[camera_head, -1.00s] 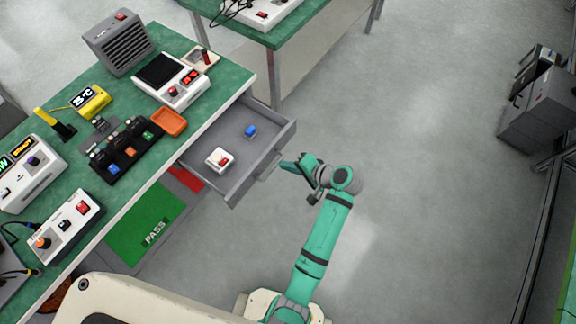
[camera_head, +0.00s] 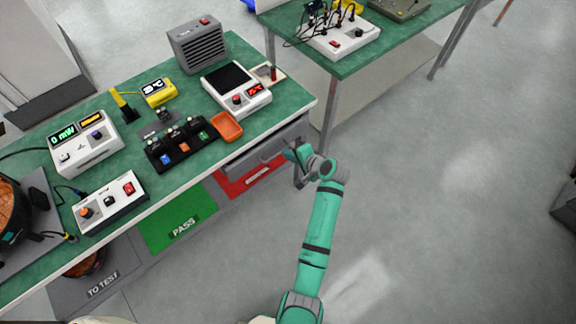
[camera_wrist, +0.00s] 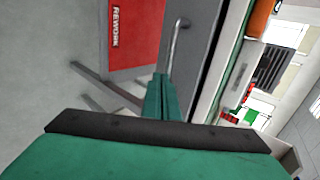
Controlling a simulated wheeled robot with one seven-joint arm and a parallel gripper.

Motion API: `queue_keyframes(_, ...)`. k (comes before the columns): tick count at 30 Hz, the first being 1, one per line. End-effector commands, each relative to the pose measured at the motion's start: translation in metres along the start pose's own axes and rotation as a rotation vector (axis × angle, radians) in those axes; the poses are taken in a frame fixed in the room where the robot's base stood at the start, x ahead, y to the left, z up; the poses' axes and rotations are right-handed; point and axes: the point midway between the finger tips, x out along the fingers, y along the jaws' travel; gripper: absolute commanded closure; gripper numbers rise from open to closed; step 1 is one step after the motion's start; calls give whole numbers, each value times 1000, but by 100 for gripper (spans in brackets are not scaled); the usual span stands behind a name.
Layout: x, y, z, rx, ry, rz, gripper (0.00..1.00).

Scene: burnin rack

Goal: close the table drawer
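The grey table drawer (camera_head: 296,134) is under the right end of the green-topped table (camera_head: 205,158). Its front is close to the table edge and its inside is hidden; I cannot tell whether a small gap is left. The drawer handle (camera_head: 273,152) is a grey bar across the front. My gripper (camera_head: 292,152) is at the right part of the drawer front, by the handle. In the wrist view the handle (camera_wrist: 179,38) runs down toward my gripper (camera_wrist: 163,82), whose teal fingers look closed together with nothing between them. Contact with the drawer is not clear.
An orange tray (camera_head: 227,127) sits near the table edge above. A second green table (camera_head: 390,45) stands behind. The floor to the right is clear.

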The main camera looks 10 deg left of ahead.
Motion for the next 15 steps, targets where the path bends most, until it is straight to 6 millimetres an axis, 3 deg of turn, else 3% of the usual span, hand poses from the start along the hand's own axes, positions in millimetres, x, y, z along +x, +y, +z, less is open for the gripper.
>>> queue_keyframes(6, 18, -14, -7, 6, 9, 0, 100)
queue_keyframes(15, 25, -19, -9, 9, 13, -1, 100)
